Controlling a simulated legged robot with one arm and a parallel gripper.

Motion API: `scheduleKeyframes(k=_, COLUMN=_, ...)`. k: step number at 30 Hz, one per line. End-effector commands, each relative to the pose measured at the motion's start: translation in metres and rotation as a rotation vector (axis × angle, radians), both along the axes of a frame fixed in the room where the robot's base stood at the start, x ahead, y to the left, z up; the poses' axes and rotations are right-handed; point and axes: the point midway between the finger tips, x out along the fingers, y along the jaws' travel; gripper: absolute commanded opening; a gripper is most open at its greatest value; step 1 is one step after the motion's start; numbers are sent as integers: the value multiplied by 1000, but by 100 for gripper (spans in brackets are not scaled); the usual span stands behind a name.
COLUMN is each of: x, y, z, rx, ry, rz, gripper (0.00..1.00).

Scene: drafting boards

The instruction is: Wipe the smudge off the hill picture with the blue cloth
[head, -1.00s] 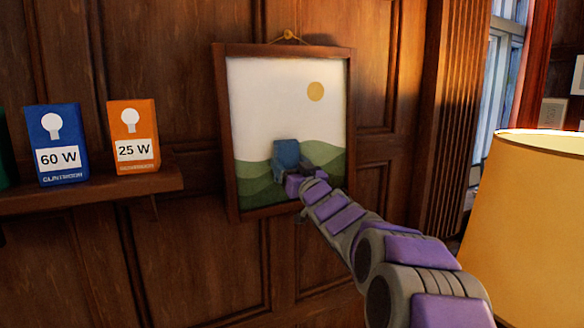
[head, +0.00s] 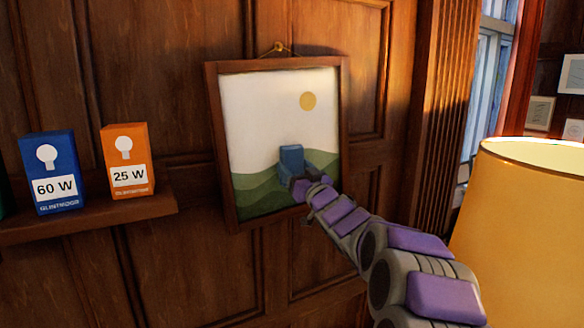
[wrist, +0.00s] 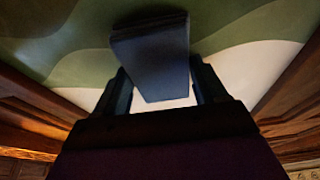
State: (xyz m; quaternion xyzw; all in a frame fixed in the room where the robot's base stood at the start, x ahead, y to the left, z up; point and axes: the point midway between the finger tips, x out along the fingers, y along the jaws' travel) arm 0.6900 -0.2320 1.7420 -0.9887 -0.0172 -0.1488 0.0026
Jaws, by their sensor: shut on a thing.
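The hill picture (head: 262,110) hangs on the wooden wall in a brown frame, with green hills, a pale sky and a yellow sun. My gripper (head: 299,183) is at the picture's lower middle, shut on the blue cloth (head: 291,160). The cloth stands out from between the fingers as a folded pad, over the hills and the sky's lower edge. In the wrist view the cloth (wrist: 152,55) sits between my two fingers, close against the picture (wrist: 75,60); I cannot tell whether it touches. I see no smudge; the cloth and gripper hide part of the hills.
A shelf (head: 100,215) at the left holds a blue 60 W box (head: 51,172) and an orange 25 W box (head: 127,161). A yellow lampshade (head: 525,230) stands at the right, near my arm. A window (head: 485,90) is beyond the wall's edge.

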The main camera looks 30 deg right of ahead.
Motion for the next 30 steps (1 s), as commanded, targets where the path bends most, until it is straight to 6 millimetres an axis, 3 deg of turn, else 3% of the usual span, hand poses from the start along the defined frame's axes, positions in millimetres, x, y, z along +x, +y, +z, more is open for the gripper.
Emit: scheduleKeyframes(k=30, x=2, y=-64, z=11, rx=0, ry=1, rz=-1, gripper=47)
